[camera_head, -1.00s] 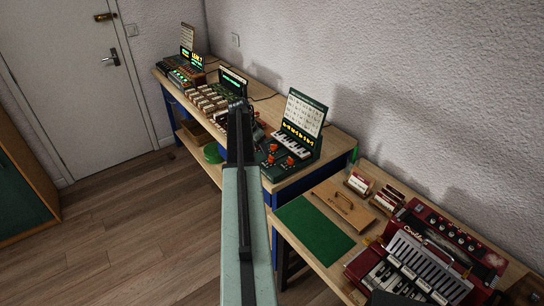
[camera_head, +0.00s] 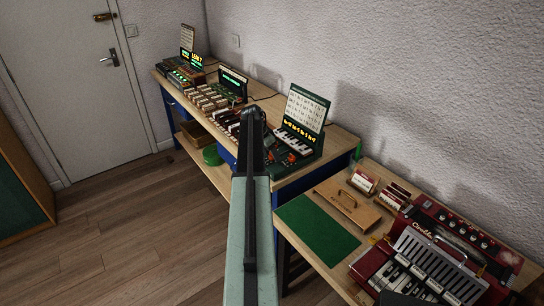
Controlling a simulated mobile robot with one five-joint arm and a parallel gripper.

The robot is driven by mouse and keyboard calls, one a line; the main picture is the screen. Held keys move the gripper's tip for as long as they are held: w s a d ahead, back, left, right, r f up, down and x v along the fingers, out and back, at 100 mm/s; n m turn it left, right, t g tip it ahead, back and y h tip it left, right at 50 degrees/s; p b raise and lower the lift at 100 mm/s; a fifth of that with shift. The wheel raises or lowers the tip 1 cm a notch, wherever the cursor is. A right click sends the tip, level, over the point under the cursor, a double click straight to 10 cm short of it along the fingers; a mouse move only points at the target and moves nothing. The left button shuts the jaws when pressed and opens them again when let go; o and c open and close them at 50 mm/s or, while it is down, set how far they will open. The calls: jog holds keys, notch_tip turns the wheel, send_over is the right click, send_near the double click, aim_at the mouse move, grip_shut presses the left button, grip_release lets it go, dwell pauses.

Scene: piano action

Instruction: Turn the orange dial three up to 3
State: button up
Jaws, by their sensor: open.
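A green keyboard unit (camera_head: 310,136) with a small row of white keys, a lit yellow display and an upright printed card stands at the near right end of the long bench. Small orange-red dials (camera_head: 291,157) sit on its front panel, too small here to read their settings or tell which is dial three. My arm reaches up the middle of the view, and my gripper (camera_head: 252,112) is at its far end, open and empty. It appears left of the unit, and the arm covers the unit's left side. I cannot tell its height above the bench.
Further along the bench are a wooden key mechanism (camera_head: 212,98) and other lit units (camera_head: 182,72). A nearer table holds a green mat (camera_head: 318,228), a wooden board with a handle (camera_head: 347,206) and a red accordion (camera_head: 430,255). Floor is clear at left.

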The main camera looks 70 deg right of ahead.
grip_shut()
jog(key=shift+d, duration=0.4)
jog(key=shift+a+r, duration=0.1)
jog(key=shift+a, duration=0.3)
